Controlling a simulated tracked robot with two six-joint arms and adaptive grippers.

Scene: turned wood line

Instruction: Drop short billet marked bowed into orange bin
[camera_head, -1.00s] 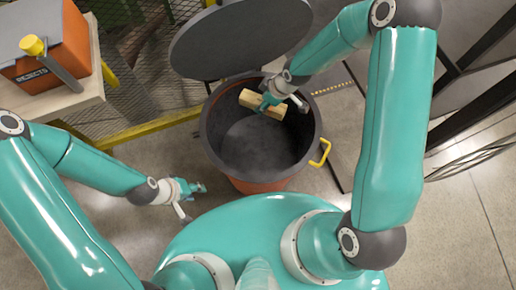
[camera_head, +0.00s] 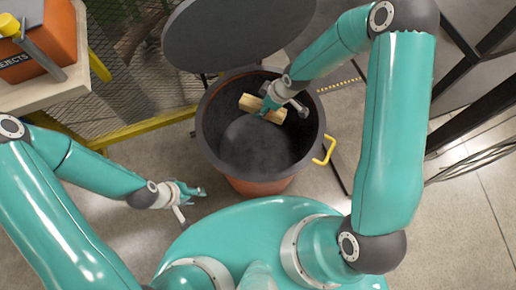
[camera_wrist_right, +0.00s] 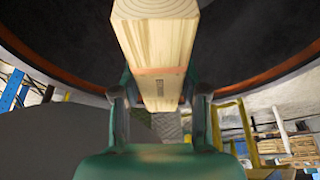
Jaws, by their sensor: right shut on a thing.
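The short pale wood billet (camera_head: 249,103) is held by my right gripper (camera_head: 268,110) within the outline of the orange bin's open mouth, near its far side. In the right wrist view the billet (camera_wrist_right: 158,45) sits between the two fingers (camera_wrist_right: 160,110), its end grain at the top, with a thin reddish band and a small dark mark too small to read. The orange bin (camera_head: 262,187) has a dark rim and dark, empty-looking inside. My left gripper (camera_head: 197,190) is empty, left of the bin; its finger gap is unclear.
The bin's round grey lid (camera_head: 235,35) stands raised behind it. A yellow handle (camera_head: 327,150) sticks out on the right. An orange box marked REJECTS (camera_head: 45,55) is on a table at the upper left. Yellow-framed mesh fencing stands behind.

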